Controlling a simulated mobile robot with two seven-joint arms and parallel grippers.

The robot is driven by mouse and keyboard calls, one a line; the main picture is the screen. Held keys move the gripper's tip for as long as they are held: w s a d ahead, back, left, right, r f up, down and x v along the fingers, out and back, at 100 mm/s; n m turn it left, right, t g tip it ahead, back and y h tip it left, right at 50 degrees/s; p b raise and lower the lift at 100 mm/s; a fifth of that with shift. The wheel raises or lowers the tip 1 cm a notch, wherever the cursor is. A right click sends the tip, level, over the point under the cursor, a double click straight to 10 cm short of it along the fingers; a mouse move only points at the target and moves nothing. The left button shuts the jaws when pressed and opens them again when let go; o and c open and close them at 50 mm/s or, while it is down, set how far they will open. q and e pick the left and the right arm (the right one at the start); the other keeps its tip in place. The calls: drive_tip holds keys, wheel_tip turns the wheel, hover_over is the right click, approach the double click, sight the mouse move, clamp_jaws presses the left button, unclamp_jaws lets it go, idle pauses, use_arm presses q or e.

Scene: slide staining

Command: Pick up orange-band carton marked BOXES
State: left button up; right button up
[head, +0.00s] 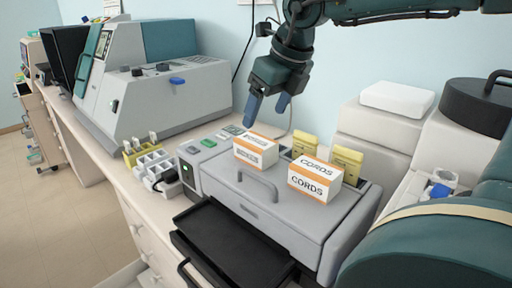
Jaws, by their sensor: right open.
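A white carton with orange bands (255,150) sits on the grey machine's top, left of centre; its small lettering looks like BOXES. A second white carton with orange bands (315,179), marked CORDS, sits to its right on the same machine (262,205). My right gripper (268,109) is open and empty, its two blue fingers pointing down. In the picture it is just above the left carton, apart from it; the exact depth gap is hard to tell. My left gripper is not in view.
Yellow packs (304,145) (346,163) stand behind the cartons. A black tray (232,248) sticks out in front of the machine. A white rack (154,168) and a large grey instrument (160,95) stand left. A black-lidded pot (478,105) is at right.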

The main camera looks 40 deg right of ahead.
sight(257, 140)
drive_tip(key=p+x, duration=0.1)
drive_tip(key=x, duration=0.8)
drive_tip(key=shift+d+f, duration=0.2)
drive_tip(key=shift+f, duration=0.2)
drive_tip(key=c, duration=1)
